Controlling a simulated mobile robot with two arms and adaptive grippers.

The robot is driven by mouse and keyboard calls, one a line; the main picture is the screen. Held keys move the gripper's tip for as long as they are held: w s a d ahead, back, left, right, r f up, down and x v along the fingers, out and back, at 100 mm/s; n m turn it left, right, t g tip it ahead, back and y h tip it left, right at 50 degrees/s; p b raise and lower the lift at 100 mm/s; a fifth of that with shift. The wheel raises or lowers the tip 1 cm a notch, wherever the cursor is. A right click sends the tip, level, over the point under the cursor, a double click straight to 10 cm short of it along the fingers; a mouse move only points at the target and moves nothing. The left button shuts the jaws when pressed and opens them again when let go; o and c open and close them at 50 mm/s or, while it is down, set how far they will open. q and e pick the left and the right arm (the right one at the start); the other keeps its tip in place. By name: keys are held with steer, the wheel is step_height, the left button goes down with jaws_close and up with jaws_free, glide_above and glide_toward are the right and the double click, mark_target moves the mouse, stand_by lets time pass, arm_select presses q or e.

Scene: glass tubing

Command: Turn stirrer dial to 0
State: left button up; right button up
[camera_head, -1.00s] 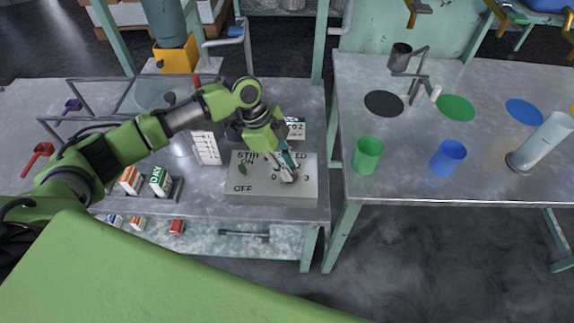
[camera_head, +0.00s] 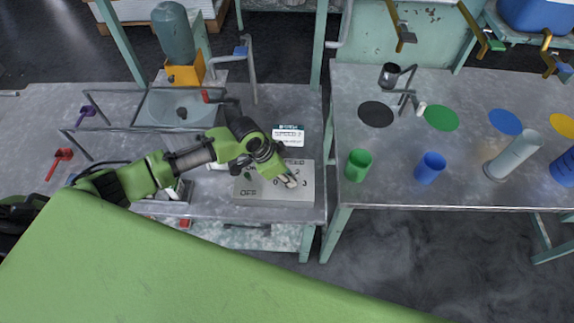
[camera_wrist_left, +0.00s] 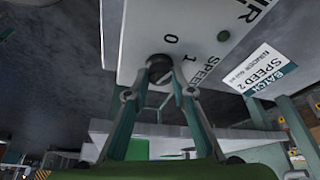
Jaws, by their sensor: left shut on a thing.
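The stirrer box (camera_head: 262,195) is a light grey panel on the left bench, with OFF and speed numbers 0 to 3 printed on it. Its dial (camera_wrist_left: 160,68) is a dark round knob, seen in the left wrist view close to the printed 0 and 1. My left gripper (camera_wrist_left: 160,85) has its fingertips closed about the knob. In the head view the left gripper (camera_head: 288,181) reaches down to the panel's right part, and the arm covers part of the lettering. Which number the dial points to cannot be told. My right gripper is not in view.
A card reading BATCH, SPEED 2 (camera_wrist_left: 262,67) stands behind the box; it also shows in the head view (camera_head: 290,136). A green cup (camera_head: 359,165) and a blue cup (camera_head: 430,168) stand on the right bench. A sink (camera_head: 180,108) lies behind my arm.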

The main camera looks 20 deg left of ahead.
arm_select(q)
steer(key=n+p, duration=0.3)
steer(key=shift+s+d+r+t+y+p, duration=0.2)
steer(key=shift+r+t+y+p, duration=0.1)
steer(key=shift+t+y, duration=0.1)
steer(key=shift+w+f+n+p, duration=0.1)
steer(key=shift+f+n+p, duration=0.15)
steer(key=shift+n+p, duration=0.55)
steer(key=o, duration=1.1)
steer(key=shift+o, duration=0.2)
steer(key=v, duration=1.2)
steer(key=shift+s+d, duration=0.2)
steer(key=shift+d, duration=0.05)
